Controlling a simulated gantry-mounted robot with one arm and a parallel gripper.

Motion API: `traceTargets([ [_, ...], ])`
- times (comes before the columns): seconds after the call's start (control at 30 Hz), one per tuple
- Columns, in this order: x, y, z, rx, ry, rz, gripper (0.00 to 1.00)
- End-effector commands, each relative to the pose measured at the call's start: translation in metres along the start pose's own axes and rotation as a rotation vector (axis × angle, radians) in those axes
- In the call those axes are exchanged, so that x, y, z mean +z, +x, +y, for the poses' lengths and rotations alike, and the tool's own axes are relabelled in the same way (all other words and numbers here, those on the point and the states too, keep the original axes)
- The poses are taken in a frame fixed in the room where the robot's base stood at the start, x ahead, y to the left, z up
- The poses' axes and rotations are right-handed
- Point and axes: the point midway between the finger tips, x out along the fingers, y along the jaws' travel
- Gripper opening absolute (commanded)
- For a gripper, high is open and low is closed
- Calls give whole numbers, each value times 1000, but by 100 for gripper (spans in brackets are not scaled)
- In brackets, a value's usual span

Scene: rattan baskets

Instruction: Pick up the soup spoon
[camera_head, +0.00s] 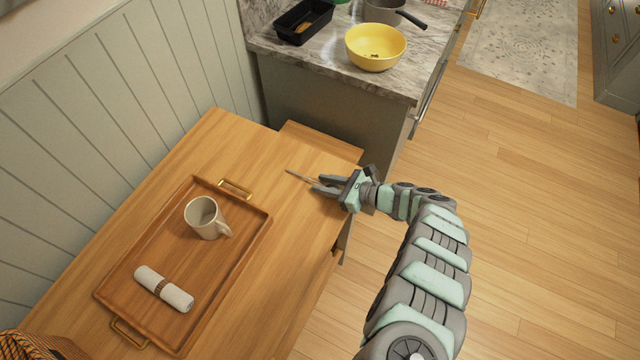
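A thin, slender utensil (299,175), which looks like the soup spoon, lies on the wooden table near its right end. One end points left, away from my gripper; the other end runs in toward the fingers, where it is hard to make out. My gripper (318,183) is low over the table, its fingers pointing left at the utensil. The two fingers look apart, with a gap between them around the utensil's near end. I cannot tell whether they touch it.
A wooden tray (255,237) with brass handles holds a white mug (206,218) and a rolled napkin (163,289), left of my gripper. A marble counter behind carries a yellow bowl (375,47), a black loaf pan (303,20) and a grey pot (384,10). A woven basket (40,346) is at bottom left.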

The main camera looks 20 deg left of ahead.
Motion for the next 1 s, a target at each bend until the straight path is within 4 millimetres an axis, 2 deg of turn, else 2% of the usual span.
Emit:
traceTargets([
  [0.03,0,0,0,0,0,0,22],
  [0.3,0,0,0,0,0,0,0],
  [1.0,1,-1,0,0,0,0,0],
])
